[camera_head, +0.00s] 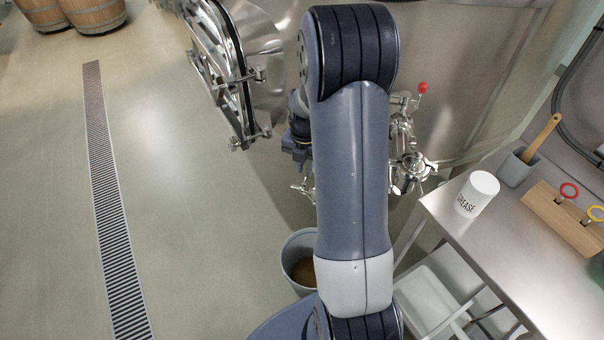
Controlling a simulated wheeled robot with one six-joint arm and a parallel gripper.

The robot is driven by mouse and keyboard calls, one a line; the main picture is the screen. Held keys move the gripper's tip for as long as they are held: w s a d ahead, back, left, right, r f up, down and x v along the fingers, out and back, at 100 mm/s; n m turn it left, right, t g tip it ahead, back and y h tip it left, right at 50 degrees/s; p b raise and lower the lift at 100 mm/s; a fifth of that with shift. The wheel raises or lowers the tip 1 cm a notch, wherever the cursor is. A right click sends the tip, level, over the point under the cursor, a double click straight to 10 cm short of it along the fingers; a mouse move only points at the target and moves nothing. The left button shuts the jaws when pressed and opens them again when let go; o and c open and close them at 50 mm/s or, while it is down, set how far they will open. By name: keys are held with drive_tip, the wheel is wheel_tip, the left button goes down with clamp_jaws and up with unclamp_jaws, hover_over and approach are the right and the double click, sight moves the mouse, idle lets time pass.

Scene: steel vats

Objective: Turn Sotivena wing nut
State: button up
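Steel valve fittings (403,140) with a red-tipped handle (422,88) stand at the vat (465,70), right of my arm. A clamped steel fitting (413,170) sits low among them. Small bright metal parts (304,190) show just left of my arm, low by the vat. I cannot tell which part is the Sotivena wing nut; no readable label shows it. My arm covers the middle of the view. Part of my wrist shows behind its left edge, near the fittings.
A bucket with brown contents (301,262) stands on the floor beside my arm. The open vat door (225,75) juts out at upper left. A steel table (480,250) at right holds a grease tub (477,195) and a wooden block (560,217). The left floor is clear around a drain (108,190).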

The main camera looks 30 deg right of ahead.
sight(304, 180)
drive_tip(key=f, duration=0.5)
drive_tip(key=shift+w+f, duration=0.2)
drive_tip(key=shift+c, duration=0.3)
clamp_jaws()
